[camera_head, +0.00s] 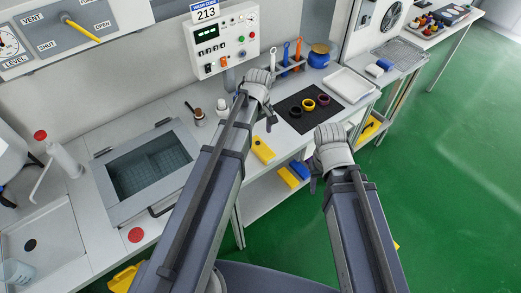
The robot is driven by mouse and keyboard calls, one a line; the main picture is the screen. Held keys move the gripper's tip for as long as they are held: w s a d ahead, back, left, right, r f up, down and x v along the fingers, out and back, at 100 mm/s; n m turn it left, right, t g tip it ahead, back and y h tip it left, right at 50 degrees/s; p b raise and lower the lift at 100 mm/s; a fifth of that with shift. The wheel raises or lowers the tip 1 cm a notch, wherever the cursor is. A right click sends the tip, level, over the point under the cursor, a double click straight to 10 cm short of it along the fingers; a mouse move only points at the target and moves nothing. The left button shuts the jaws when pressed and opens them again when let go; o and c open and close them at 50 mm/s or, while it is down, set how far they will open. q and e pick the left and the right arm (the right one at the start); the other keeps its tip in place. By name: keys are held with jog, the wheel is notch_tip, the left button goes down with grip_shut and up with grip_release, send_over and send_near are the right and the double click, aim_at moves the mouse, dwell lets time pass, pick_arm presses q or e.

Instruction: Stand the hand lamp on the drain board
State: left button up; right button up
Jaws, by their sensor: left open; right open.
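No object is plainly recognisable as the hand lamp. A yellow block-like object (262,150) lies at the bench's front edge, just below my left gripper; I cannot tell if it is the lamp. A grey wire-grid surface (402,52) at the upper right looks like the drain board, with a blue-and-white item (378,68) at its near-left edge. My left gripper (266,108) is open and empty over the bench, left of the black mat. My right gripper (317,172) is open and empty in front of the bench, near the mat's lower right.
The black mat (292,119) holds several rings. A lidded basin (150,168) and sink (45,240) are at left. Blue and yellow items (292,174) lie on the lower shelf. Green floor is clear at right.

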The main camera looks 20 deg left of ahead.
aim_at(259, 144)
pick_arm(q)
jog(key=shift+f+b, duration=0.3)
jog(key=shift+f, duration=0.4)
pick_arm(e)
jog(key=shift+f, duration=0.7)
pick_arm(q)
jog(key=shift+f, duration=0.1)
pick_arm(e)
jog(key=shift+f, duration=0.1)
pick_arm(q)
notch_tip(259, 144, down, 5)
jog(key=b, duration=0.5)
jog(key=shift+s+d+f, duration=0.1)
jog(key=shift+s, duration=0.05)
pick_arm(e)
notch_tip(259, 144, down, 5)
pick_arm(q)
grip_shut()
jog(key=shift+r, duration=0.2)
